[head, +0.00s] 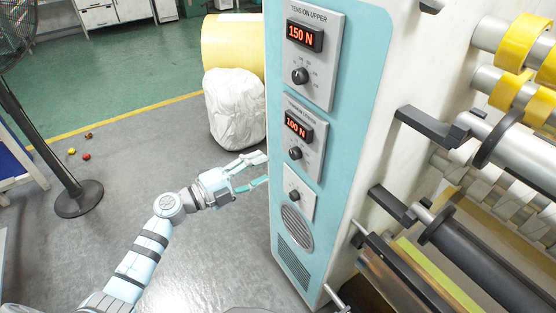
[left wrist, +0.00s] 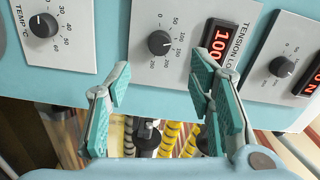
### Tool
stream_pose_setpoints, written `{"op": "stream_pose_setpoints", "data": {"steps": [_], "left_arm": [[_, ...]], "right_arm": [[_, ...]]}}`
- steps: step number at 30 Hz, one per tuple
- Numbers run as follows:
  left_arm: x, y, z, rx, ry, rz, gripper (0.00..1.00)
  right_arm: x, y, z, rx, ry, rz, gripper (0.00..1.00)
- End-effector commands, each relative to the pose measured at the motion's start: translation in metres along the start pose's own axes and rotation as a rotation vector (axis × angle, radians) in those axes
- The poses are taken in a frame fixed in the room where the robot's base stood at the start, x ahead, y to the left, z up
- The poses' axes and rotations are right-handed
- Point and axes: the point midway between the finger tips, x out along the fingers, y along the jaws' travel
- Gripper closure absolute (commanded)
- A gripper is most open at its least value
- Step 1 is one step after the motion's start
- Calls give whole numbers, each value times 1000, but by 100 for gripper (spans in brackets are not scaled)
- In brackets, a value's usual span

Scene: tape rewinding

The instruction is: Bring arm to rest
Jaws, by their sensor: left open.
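My left arm reaches in from the lower left of the head view. Its gripper (head: 260,170) is open and empty, with fingertips close to the left edge of the machine's blue control panel (head: 270,120). In the left wrist view the open fingers (left wrist: 160,78) point at the panel, with the lower tension knob (left wrist: 159,42) between and beyond them. I cannot tell the exact gap to the panel. The upper display (head: 305,35) reads 150 N and the lower display (head: 297,126) reads 100 N. My right gripper is not in view.
Rollers with yellow tape rolls (head: 523,42) and dark brackets (head: 436,127) stick out at the machine's right side. A white wrapped bundle (head: 235,108) and a large yellow roll (head: 232,45) stand behind. A fan stand (head: 79,197) is at left. Grey floor between is mostly clear.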

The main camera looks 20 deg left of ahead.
Motion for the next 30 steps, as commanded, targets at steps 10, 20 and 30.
{"op": "stream_pose_setpoints", "data": {"steps": [10,20,30], "left_arm": [[-28,0,0,0,-1,-2,52],[-27,-1,3,14,-12,-5,52],[-125,155,141,-597,-762,-79,52]], "right_arm": [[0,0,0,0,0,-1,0],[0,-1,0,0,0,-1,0],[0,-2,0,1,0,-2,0]]}}
